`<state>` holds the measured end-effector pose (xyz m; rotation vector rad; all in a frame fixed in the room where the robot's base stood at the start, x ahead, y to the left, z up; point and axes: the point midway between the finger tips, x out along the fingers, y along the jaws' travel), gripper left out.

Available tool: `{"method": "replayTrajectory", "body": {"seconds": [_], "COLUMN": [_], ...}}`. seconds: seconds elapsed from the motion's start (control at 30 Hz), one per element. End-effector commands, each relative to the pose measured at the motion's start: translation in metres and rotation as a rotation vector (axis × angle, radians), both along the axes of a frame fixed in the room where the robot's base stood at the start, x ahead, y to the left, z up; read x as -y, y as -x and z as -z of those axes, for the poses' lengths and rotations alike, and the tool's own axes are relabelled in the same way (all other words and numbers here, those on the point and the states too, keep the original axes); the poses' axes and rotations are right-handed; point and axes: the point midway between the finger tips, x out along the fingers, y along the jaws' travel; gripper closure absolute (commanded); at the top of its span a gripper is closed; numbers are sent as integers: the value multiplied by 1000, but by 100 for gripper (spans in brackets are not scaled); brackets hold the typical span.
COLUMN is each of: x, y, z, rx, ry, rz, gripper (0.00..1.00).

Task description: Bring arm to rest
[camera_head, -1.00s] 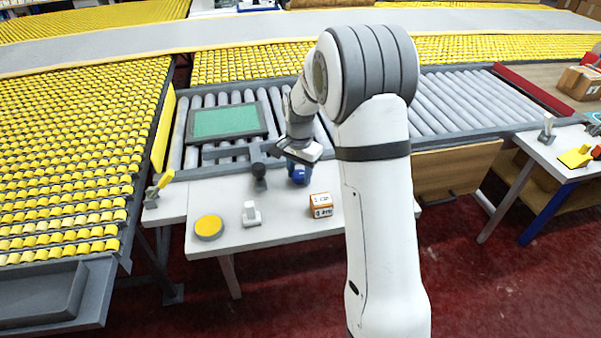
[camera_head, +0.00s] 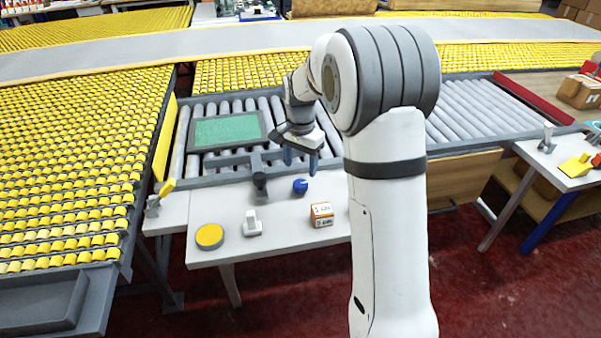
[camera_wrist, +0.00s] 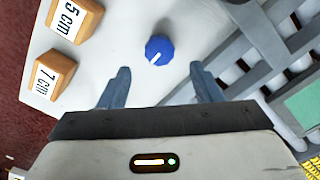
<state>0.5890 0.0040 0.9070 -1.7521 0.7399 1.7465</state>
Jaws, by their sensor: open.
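My gripper (camera_head: 300,160) hangs over the back edge of the white table (camera_head: 275,234), in front of the roller conveyor. Its two blue-grey fingers are spread apart with nothing between them. In the wrist view the open fingers (camera_wrist: 160,88) point toward a round blue knob (camera_wrist: 159,49) with a white mark, which sits on the table beyond the fingertips. The knob also shows in the head view (camera_head: 300,186), just below and apart from the gripper. My arm rises at the right of the table and bends over toward it.
On the table are a yellow disc (camera_head: 209,236), a small white piece (camera_head: 252,223) and wooden blocks, marked 5 cm (camera_wrist: 75,18) and 7 cm (camera_wrist: 54,76). A green-topped frame (camera_head: 226,131) lies on the rollers.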

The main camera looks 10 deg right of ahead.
Motion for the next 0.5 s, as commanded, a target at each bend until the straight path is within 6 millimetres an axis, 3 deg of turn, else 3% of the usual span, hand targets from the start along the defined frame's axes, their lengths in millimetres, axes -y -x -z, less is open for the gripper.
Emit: {"method": "replayTrajectory", "body": {"seconds": [0.5], "x": [0], "y": [0], "z": [-8], "rx": [-1], "ry": [0], "rz": [0], "gripper": [41]}}
